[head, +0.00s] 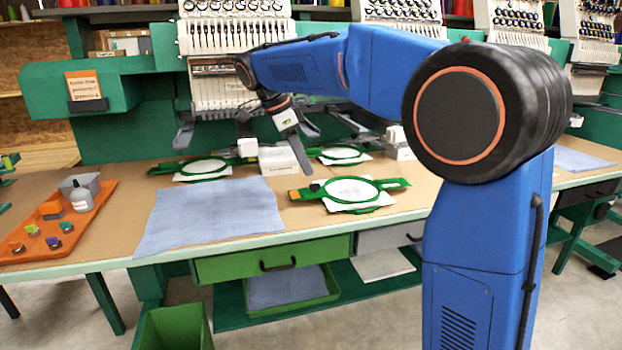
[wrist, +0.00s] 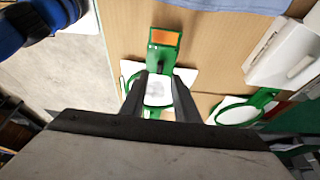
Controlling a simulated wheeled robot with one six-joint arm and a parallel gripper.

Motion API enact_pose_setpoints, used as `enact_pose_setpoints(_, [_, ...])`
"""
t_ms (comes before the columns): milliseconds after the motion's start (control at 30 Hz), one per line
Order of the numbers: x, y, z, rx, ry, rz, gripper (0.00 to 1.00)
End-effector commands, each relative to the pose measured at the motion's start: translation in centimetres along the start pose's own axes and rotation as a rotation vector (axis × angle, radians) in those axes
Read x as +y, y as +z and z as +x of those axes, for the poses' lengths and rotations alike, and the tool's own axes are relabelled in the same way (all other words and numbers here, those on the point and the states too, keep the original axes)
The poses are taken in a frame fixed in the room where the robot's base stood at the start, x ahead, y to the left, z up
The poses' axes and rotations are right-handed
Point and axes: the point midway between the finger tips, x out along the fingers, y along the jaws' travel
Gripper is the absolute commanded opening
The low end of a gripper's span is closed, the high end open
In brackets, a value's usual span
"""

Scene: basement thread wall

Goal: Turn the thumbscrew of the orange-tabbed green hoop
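The green hoop (head: 325,193) with an orange tab (head: 294,195) at its left end lies flat on the table, white fabric in its ring. A small dark piece by the tab may be its thumbscrew; it is too small to be sure. In the wrist view, the orange tab (wrist: 165,38) is beyond my fingertips, and part of the green hoop (wrist: 158,66) shows between my fingers. My gripper (head: 304,168) points down above the tab end of this hoop. In the wrist view, my gripper (wrist: 160,78) has its fingers apart, with nothing held between them.
Two other green hoops (head: 203,166) (head: 342,153) lie farther back. White machine parts (head: 280,160) stand behind the tabbed hoop. A blue cloth (head: 210,214) lies to its left. An orange tray (head: 60,222) holds a bottle and small items at far left.

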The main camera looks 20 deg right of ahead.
Motion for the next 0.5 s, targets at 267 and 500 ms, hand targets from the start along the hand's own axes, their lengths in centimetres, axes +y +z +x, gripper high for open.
enact_pose_setpoints(267, [0.0, -0.1, 4.1, 0.001, 0.001, 0.000, 0.28])
enact_pose_setpoints(500, [0.0, 0.0, 5.5, 0.000, -0.001, 0.000, 0.28])
